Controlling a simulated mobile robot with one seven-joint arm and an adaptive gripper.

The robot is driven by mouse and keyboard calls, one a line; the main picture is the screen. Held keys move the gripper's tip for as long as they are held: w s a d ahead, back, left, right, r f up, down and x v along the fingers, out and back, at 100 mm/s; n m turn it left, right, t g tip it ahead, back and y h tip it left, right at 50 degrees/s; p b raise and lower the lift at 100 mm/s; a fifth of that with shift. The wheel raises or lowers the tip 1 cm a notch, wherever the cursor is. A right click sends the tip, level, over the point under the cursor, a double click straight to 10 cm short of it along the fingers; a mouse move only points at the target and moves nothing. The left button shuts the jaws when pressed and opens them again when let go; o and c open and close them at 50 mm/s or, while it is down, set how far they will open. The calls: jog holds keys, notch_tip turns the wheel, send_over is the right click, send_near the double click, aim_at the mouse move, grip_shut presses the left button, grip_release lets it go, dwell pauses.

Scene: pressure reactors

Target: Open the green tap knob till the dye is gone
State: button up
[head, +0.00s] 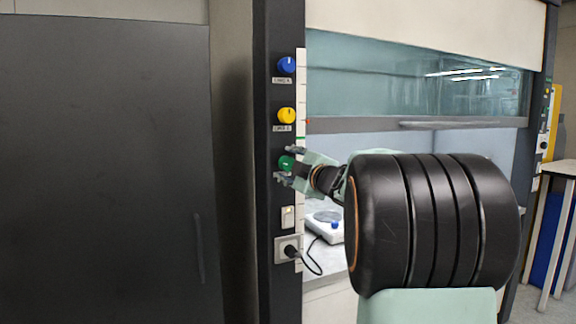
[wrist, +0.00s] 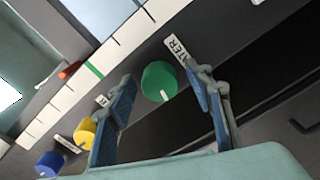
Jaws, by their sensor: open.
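The green tap knob (head: 286,163) is on the dark post of the fume hood, below the yellow and blue knobs. In the wrist view the green knob (wrist: 158,80) shows a white pointer mark on its edge. My gripper (head: 288,165) is open, with one finger on each side of the green knob. In the wrist view both blue-padded fingers stand apart from the knob, with a visible gap on each side. No dye can be made out in these frames.
The yellow knob (head: 286,116) and blue knob (head: 287,65) sit above on the same post. A switch (head: 288,217) and a socket with a plugged-in cord (head: 288,249) are below. A white device (head: 322,227) stands inside the hood. A dark panel (head: 105,165) fills the left.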

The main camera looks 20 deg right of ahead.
jog(key=s, duration=1.2)
jog(key=shift+d, duration=0.2)
